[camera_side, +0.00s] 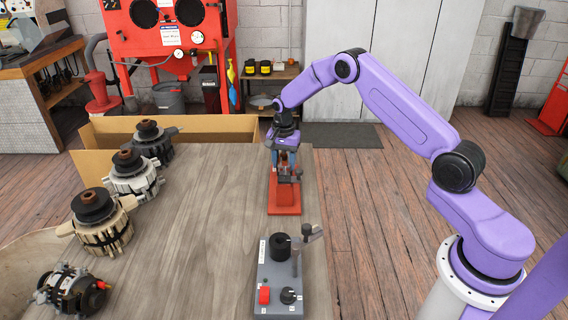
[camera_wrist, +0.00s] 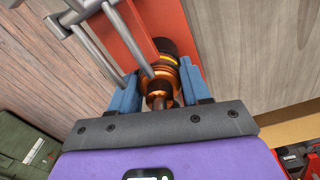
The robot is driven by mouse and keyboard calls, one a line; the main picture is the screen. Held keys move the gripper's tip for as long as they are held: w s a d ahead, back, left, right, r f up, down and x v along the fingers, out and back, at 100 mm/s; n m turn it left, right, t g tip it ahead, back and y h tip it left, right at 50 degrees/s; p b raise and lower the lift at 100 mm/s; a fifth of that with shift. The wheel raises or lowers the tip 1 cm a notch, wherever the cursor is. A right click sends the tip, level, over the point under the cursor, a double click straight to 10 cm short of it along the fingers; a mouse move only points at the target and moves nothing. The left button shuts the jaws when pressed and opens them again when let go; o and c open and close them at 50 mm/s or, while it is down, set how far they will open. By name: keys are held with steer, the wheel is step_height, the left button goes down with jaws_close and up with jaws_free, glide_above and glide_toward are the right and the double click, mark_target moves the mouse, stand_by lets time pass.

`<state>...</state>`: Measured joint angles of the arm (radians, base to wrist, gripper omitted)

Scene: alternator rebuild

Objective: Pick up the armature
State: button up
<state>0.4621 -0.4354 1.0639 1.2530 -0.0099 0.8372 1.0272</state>
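The armature (camera_wrist: 166,72), with copper windings and a dark end, sits at a red arbor-press-like stand in the wrist view. My gripper's blue fingers (camera_wrist: 160,85) are on either side of it, with its shaft end pointing back toward the gripper body. Whether both fingers touch it is not clear. In the side view my gripper (camera_side: 286,158) points down over the red stand (camera_side: 285,197) at the table's far right. The armature is mostly hidden there by the fingers and the stand's grey parts.
Grey metal bars (camera_wrist: 90,45) of the stand run close beside the left finger. A grey control box (camera_side: 281,275) with knobs and a lever stands at the near right of the table. Several alternators (camera_side: 104,225) line the left. The table's middle (camera_side: 210,220) is clear. A cardboard box (camera_side: 215,124) lies beyond.

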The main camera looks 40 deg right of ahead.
steer(key=shift+r, duration=0.1)
jaws_close()
steer(key=shift+r, duration=0.1)
